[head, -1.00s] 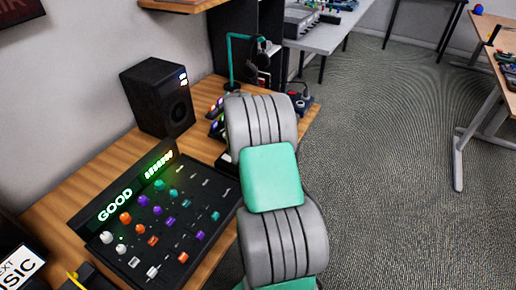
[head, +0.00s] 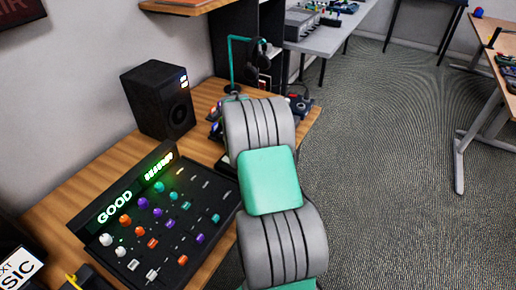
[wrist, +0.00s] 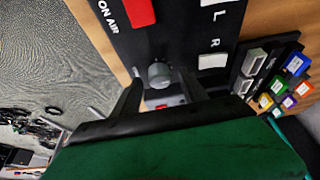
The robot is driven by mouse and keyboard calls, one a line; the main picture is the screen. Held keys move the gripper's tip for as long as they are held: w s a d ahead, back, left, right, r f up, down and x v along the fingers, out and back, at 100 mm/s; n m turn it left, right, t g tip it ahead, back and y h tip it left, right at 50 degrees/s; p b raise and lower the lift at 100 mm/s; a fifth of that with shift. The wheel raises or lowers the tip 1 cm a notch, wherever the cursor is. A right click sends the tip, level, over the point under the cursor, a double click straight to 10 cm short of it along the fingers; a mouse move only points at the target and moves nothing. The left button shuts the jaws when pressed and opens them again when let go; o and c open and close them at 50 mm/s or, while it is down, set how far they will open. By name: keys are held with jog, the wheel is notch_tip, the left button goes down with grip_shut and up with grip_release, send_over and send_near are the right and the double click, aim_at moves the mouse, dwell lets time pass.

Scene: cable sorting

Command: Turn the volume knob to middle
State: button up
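In the wrist view, a grey round knob (wrist: 160,73) stands on a black panel (wrist: 185,35). My gripper (wrist: 160,88) is open, with one dark finger on each side of the knob's near side. A gap shows between each finger and the knob, and I cannot tell whether either touches it. No volume label or pointer mark is readable on the knob. In the head view my own grey and teal arm hides the gripper and this knob.
The panel has a red button marked ON AIR (wrist: 138,12) and white L and R buttons (wrist: 212,61). Beside it is a box with coloured keys (wrist: 297,64). In the head view a mixer (head: 150,225) with a GOOD display and a black speaker (head: 158,98) stand on the wooden desk.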

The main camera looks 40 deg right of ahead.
jog(key=v, duration=0.7)
jog(key=shift+r, duration=0.35)
jog(key=shift+a, duration=0.2)
jog(key=s+a+r+n+t+y+p, duration=0.1)
jog(key=s+a+r+n, duration=0.2)
jog(key=a, duration=0.5)
jog(key=a+r+n+y, duration=0.1)
jog(key=a+r+n, duration=0.2)
jog(key=a+r, duration=0.35)
jog(key=s+a+n+y+p, duration=0.2)
jog(key=s+a+n, duration=0.6)
jog(key=s+a, duration=0.6)
jog(key=a+f, duration=0.1)
jog(key=a, duration=0.3)
jog(key=shift+t, duration=0.3)
jog(key=shift+a, duration=0.1)
